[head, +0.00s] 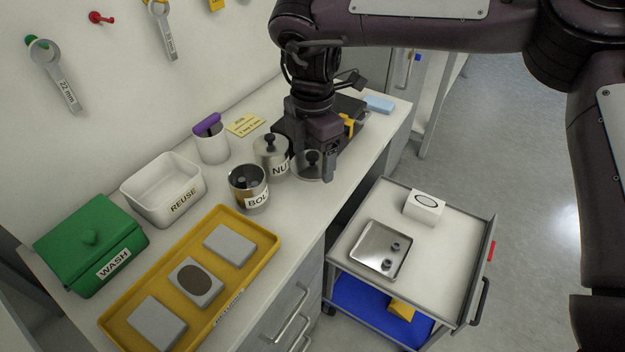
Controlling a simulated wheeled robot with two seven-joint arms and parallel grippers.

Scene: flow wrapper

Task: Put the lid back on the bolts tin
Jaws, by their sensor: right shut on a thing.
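The bolts tin (248,191) is a steel tin with a white label, standing open on the bench with dark contents showing. My right gripper (313,161) is shut on a dark knob of what looks like the metal lid (308,172), just right of the nuts tin and apart from the bolts tin. The gripper partly covers the lid; whether it touches the bench I cannot tell. The nuts tin (271,157) stands behind and right of the bolts tin, with its knobbed lid on. My left gripper is not in view.
A yellow tray (268,243) with grey blocks lies in front of the bolts tin. A white REUSE bin (163,202), a green WASH box (91,250) and a white cup with a purple-handled tool (213,149) stand left. A cart (441,287) is at the right.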

